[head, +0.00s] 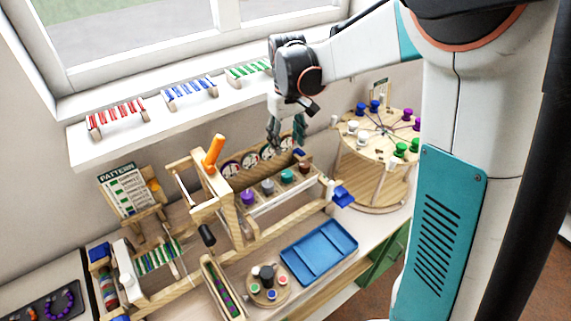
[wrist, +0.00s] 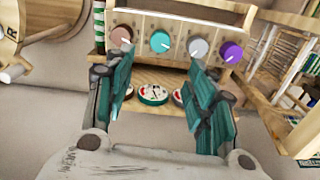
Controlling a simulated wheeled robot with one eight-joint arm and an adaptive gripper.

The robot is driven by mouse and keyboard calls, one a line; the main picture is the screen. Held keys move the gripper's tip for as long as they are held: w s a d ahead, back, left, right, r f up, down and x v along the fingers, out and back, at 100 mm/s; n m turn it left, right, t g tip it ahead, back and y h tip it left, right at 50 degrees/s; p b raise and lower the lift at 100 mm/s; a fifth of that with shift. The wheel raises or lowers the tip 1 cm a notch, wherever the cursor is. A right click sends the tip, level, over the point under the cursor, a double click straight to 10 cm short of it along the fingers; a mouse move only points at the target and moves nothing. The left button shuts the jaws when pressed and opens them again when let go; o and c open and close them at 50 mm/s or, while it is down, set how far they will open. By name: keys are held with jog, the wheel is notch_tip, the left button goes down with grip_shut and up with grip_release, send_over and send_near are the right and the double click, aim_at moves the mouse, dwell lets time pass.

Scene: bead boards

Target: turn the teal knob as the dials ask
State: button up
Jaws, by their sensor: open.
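The teal knob (head: 287,176) sits in a row on a wooden stand, between a grey knob (head: 267,187) and a brown knob (head: 304,168). In the wrist view the teal knob (wrist: 160,41) has a white mark toward its lower right. A purple knob (wrist: 232,52) ends the row. Round dials (head: 249,160) stand behind the knobs; a teal-ringed dial (wrist: 153,94) shows between my fingers in the wrist view, its reading too small to tell. My gripper (head: 286,131) is open and empty above the stand, apart from the teal knob; its fingers (wrist: 158,68) show large in the wrist view.
A round wooden table with coloured pegs (head: 380,128) stands close to the right. A blue tray (head: 318,250) lies in front. An orange-handled wooden frame (head: 213,152) rises at the left. The windowsill (head: 160,120) with bead racks is behind.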

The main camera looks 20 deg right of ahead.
aim_at(287, 173)
notch_tip(287, 173, down, 13)
jog(key=shift+b, duration=1.15)
jog(key=shift+c, duration=0.3)
jog(key=c, duration=1)
